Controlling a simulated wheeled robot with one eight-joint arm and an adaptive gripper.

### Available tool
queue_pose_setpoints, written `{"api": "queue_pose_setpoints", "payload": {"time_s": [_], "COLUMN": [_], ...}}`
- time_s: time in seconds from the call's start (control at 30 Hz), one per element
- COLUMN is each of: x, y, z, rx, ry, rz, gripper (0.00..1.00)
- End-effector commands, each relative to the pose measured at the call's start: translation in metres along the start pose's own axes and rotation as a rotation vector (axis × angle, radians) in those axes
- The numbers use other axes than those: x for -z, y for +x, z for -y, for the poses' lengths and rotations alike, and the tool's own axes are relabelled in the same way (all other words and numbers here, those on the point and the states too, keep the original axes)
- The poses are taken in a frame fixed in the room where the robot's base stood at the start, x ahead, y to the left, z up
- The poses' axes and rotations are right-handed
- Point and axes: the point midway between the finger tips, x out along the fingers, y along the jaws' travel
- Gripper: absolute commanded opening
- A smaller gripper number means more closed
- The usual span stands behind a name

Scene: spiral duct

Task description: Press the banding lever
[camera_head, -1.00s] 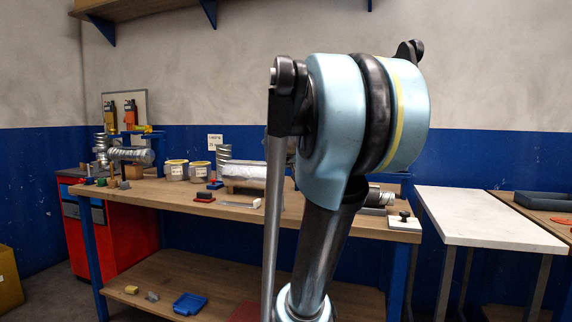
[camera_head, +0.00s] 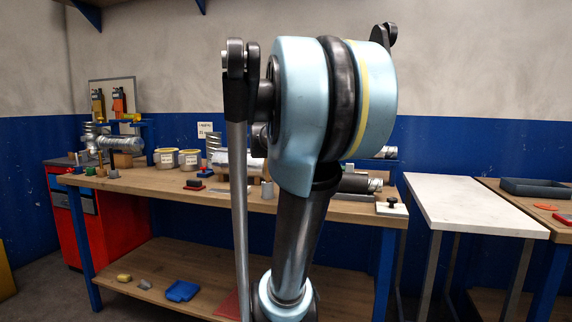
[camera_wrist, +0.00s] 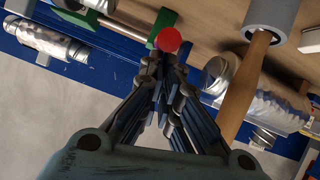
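A round red knob (camera_wrist: 168,40) shows in the wrist view just past my fingertips, in front of a green block (camera_wrist: 161,24). It may be the end of the banding lever, but I cannot make out the lever's shaft. My gripper (camera_wrist: 164,66) has its two fingers drawn together, with nothing seen between the tips. The tips look close to the knob; I cannot tell whether they touch it. In the head view my arm hides the gripper, and I cannot pick out the lever there.
The wooden workbench (camera_head: 130,181) carries a spiral duct (camera_head: 121,142), tubs (camera_head: 189,159) and small blocks. In the wrist view a wooden-handled tool (camera_wrist: 245,85) and a foil-covered cylinder (camera_wrist: 270,103) lie right of my fingers. A white-topped table (camera_head: 470,205) stands right.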

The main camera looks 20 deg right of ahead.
Motion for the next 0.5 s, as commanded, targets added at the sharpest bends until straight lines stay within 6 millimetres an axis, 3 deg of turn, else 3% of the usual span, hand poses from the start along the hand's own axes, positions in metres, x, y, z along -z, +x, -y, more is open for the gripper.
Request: {"api": "queue_pose_setpoints", "payload": {"time_s": [0.03,0.13,0.33,0.5], "x": [-0.008,0.001,0.036,0.031], "y": [-0.001,-0.004,-0.016,-0.043], "z": [-0.002,-0.003,-0.005,-0.003], "rx": [-0.005,-0.005,-0.004,-0.001], "ry": [0.007,0.007,0.004,0.0], "rz": [0.013,0.012,0.003,0.002], "gripper": [0.0,0.0,0.0,0.0]}}
